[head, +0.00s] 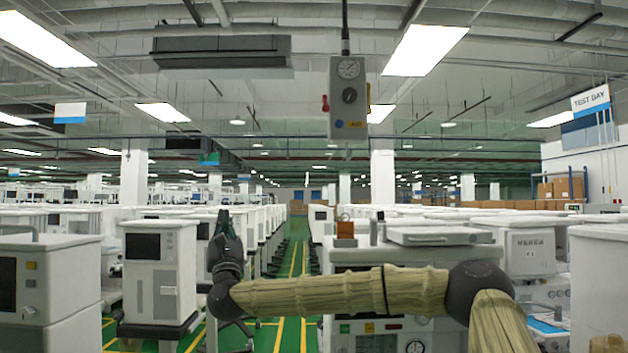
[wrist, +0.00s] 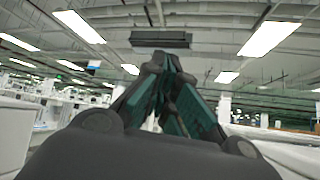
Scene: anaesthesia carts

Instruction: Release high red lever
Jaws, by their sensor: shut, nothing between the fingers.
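A grey control box (head: 349,97) hangs from the ceiling in the upper middle of the head view, with a round gauge and a black knob on its front. A small red lever (head: 325,103) sticks out from the box's left side. My gripper (head: 223,214) is low and to the left of the lever in the picture, clearly apart from it, with its fingers pointing up. In the wrist view my gripper (wrist: 160,62) is shut and empty. The lever and the box do not show in the wrist view.
White anaesthesia carts stand in rows on both sides, one close on the left (head: 160,270) and one at centre right (head: 440,237). A green aisle with yellow lines runs down the middle. A dark ceiling unit (head: 222,54) hangs at upper left. The air around the hanging box is clear.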

